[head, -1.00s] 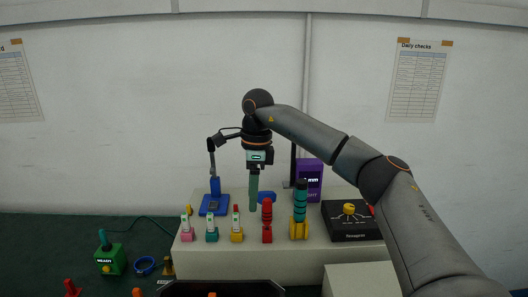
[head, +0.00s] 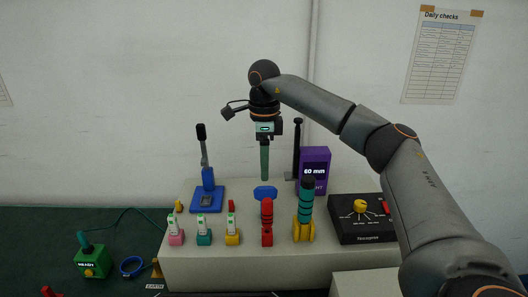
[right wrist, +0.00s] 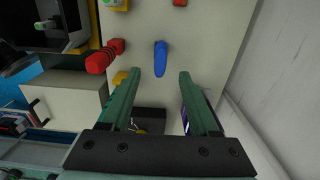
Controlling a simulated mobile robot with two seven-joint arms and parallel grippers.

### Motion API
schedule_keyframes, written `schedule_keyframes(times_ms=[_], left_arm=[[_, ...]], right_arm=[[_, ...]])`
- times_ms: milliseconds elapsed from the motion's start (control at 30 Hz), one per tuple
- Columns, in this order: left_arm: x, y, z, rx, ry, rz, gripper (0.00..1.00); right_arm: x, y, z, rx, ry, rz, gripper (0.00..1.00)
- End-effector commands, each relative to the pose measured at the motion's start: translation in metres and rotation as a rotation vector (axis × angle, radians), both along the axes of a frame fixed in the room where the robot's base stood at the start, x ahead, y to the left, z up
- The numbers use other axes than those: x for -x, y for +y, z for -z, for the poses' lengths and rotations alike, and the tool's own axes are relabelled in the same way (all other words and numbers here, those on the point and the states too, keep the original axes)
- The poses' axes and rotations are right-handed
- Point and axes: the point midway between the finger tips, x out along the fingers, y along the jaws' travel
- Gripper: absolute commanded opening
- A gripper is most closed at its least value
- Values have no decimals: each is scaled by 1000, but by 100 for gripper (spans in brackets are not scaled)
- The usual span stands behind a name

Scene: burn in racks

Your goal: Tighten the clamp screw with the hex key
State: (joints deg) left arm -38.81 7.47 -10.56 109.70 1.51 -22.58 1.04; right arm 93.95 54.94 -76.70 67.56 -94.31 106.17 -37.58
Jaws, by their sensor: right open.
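My right gripper (head: 264,178) hangs pointing down above the back of the pale bench, with green fingers. In the right wrist view its fingers (right wrist: 159,76) are apart and nothing is between the tips. A blue rounded piece (head: 265,193) lies on the bench below the gripper; it also shows in the right wrist view (right wrist: 160,58), beyond the fingertips. I cannot pick out a hex key or a clamp screw for certain. A blue stand with a dark lever (head: 208,190) is left of the gripper. My left gripper is not in view.
The bench (head: 205,260) also holds a red ribbed piece (head: 267,225), a teal-ringed piece on a yellow foot (head: 305,215), a purple box reading 60 mm (head: 313,160) and a black dial box (head: 360,230). Several small tagged blocks stand at front left. A green box (head: 93,262) is lower left.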

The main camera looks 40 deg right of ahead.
Motion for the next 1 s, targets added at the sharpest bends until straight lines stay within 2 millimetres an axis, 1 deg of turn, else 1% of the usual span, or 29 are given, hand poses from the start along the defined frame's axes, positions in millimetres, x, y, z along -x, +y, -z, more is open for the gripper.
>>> schedule_keyframes(times_ms=[33, 100, 300, 500, 667, 900, 933, 1000], left_arm=[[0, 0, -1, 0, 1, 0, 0], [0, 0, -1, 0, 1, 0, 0], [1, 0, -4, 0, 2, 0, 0], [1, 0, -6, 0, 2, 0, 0], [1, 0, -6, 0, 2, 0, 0], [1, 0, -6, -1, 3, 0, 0], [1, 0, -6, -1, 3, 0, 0], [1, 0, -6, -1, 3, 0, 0]], right_arm=[[1, -1, 11, 1, 5, 0, 62], [1, -1, 25, 1, 5, 1, 62], [1, 0, 62, 1, 3, 0, 62], [1, 0, 86, 0, 1, 0, 62], [0, 0, 93, -1, -1, 0, 62], [0, 0, 93, -1, -1, 0, 62], [0, 0, 93, -1, -1, 0, 60], [0, 0, 93, -1, -1, 0, 52]])
